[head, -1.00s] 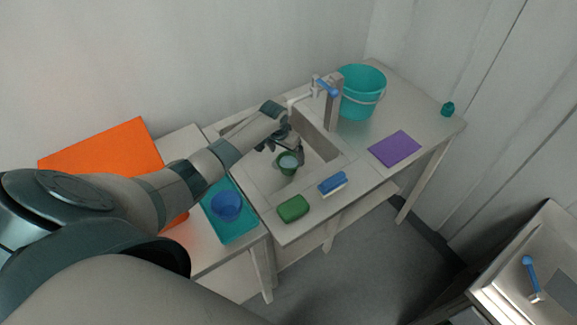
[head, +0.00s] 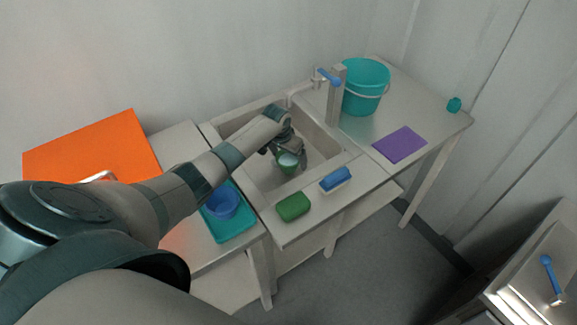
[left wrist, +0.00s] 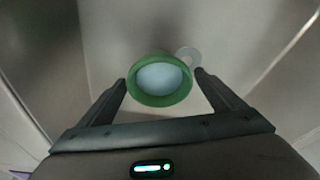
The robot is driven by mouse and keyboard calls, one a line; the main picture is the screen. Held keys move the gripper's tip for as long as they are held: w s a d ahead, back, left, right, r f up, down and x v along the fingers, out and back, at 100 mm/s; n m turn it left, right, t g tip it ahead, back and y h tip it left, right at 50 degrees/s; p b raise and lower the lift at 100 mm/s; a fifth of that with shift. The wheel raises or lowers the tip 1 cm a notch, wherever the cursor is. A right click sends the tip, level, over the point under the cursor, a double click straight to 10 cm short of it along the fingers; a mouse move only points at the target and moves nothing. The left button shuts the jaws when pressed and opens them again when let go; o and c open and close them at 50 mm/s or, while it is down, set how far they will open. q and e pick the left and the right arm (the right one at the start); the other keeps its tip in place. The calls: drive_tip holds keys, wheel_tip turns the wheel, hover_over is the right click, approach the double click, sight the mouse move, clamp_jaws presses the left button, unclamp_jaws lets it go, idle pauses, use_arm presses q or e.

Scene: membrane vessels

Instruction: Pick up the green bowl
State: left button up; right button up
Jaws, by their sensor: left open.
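The green bowl (head: 287,168) is in the sink basin, under my left gripper. In the left wrist view the green bowl (left wrist: 160,98) has a round green rim and a pale blue-grey inside. It lies between the two open fingers of my left gripper (left wrist: 162,85), close to the fingertips. In the head view my left gripper (head: 287,150) reaches down into the sink (head: 262,170) and partly hides the bowl. I cannot tell whether a finger touches the rim. My right gripper is not in view.
A green sponge (head: 293,207) and a blue-and-white brush (head: 335,179) lie on the sink's front edge. A tap (head: 325,80) and a teal bucket (head: 365,88) stand behind right. A blue bowl (head: 222,202) sits on a teal tray (head: 236,228) at left. A purple cloth (head: 400,145) lies right.

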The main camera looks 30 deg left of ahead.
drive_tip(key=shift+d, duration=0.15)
use_arm(q)
drive_tip(key=c, duration=1.5)
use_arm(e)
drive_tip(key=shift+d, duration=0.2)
use_arm(q)
drive_tip(key=shift+o, duration=0.2)
drive_tip(key=shift+r, duration=0.15)
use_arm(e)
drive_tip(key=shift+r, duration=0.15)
